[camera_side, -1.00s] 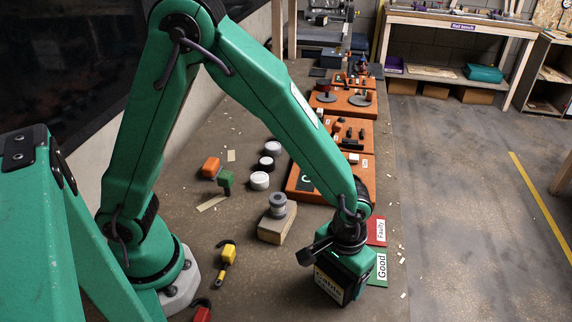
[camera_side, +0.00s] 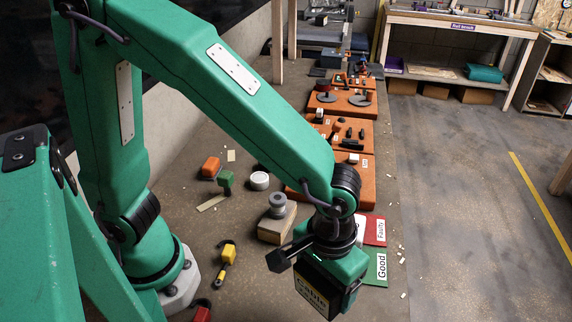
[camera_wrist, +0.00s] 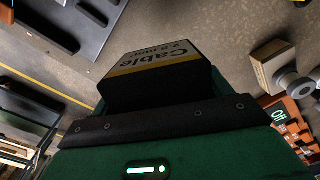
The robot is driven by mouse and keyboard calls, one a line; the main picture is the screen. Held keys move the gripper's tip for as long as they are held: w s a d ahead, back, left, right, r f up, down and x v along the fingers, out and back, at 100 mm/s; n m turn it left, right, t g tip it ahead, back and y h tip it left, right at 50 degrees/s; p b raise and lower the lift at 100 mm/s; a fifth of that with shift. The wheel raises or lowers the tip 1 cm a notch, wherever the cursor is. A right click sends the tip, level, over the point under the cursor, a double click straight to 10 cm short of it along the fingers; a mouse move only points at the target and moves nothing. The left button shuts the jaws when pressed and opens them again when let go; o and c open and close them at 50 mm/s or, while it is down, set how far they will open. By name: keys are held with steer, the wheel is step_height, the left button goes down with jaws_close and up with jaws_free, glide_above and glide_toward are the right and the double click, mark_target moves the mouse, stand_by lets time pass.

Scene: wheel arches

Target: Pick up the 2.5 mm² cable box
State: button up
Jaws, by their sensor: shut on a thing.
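The cable box (camera_side: 313,296) is black with a yellow and white label reading "Cable". In the wrist view the cable box (camera_wrist: 158,62) reads "Cable 2.5 mm²" and sticks out past the dark jaw edge. My green gripper (camera_side: 335,270) is shut on the box, at the lower middle of the side view, over the near right part of the bench. In the wrist view my gripper (camera_wrist: 165,128) hides the box's near end. The gap under the box cannot be judged exactly.
A green "Good" card (camera_side: 377,269) and a red "Faulty" card (camera_side: 376,230) lie right of the gripper. A wooden block (camera_side: 274,228) with a grey spool (camera_side: 278,204) stands left of it. Orange boards (camera_side: 343,135) line the bench behind. A yellow tool (camera_side: 226,262) lies left.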

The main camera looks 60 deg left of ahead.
mark_target(317, 286)
steer(key=shift+s+d+r, duration=0.4)
steer(key=shift+s+r, duration=0.15)
steer(key=shift+s, duration=0.25)
steer(key=shift+s+d+r, duration=0.35)
steer(key=shift+s+r, duration=0.15)
steer(key=shift+s, duration=0.3)
